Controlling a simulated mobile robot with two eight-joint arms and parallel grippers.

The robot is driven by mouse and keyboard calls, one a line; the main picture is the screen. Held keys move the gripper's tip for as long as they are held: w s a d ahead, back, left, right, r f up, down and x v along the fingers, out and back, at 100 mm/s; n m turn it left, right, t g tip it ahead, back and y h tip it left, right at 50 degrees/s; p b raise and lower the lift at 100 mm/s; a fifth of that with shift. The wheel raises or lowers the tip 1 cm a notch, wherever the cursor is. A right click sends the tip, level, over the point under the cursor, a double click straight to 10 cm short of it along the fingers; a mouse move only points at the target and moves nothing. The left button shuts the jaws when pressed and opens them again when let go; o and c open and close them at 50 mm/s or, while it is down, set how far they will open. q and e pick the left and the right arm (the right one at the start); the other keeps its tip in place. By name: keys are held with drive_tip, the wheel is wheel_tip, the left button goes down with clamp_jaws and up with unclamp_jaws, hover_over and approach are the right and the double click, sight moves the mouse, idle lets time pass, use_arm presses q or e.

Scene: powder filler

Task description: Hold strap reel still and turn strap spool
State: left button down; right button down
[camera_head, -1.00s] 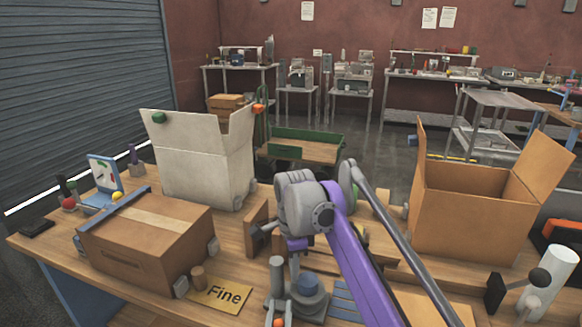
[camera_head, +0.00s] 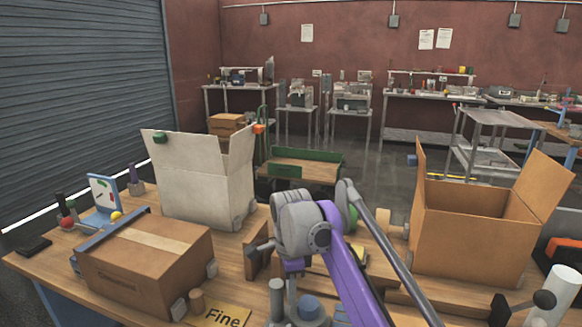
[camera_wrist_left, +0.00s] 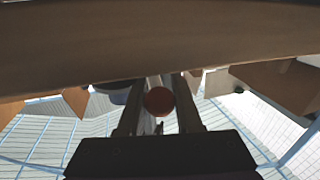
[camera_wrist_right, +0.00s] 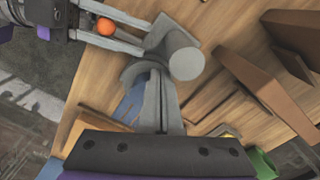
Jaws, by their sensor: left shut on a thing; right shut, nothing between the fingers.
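A grey device, which I take to be the strap reel (camera_wrist_right: 185,58), stands on the wooden bench; its post (camera_head: 277,299) and blue-topped round part (camera_head: 308,306) show at the bottom edge of the head view. Which part is the spool is unclear. My left gripper (camera_wrist_right: 130,38) is shut on the reel's grey body at upper left in the right wrist view, with an orange ball (camera_wrist_right: 105,26) between its fingers. The ball also shows in the left wrist view (camera_wrist_left: 158,101). My right gripper (camera_wrist_right: 157,72) is shut and empty, its tips against or close by the curved grey part.
A closed carton (camera_head: 140,265) and a "Fine" card (camera_head: 222,317) lie to the left. An open white carton (camera_head: 200,180) stands behind, an open brown carton (camera_head: 470,235) at right. A wooden block (camera_head: 257,250) stands close to the reel.

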drive_tip(key=s+r, duration=0.3)
drive_tip(key=r, duration=0.3)
hover_over(297, 320)
drive_tip(key=shift+s+a+f, duration=0.1)
drive_tip(key=shift+a+f, duration=0.05)
drive_tip(key=shift+f, duration=1.45)
drive_tip(key=shift+s+a+f, duration=0.1)
drive_tip(key=shift+f, duration=1.5)
drive_tip(key=shift+w+d, duration=0.25)
drive_tip(key=shift+w+a, duration=0.1)
drive_tip(key=shift+w, duration=0.1)
drive_tip(key=shift+w+a, duration=0.2)
drive_tip(key=shift+w, duration=0.55)
drive_tip(key=shift+w, duration=0.4)
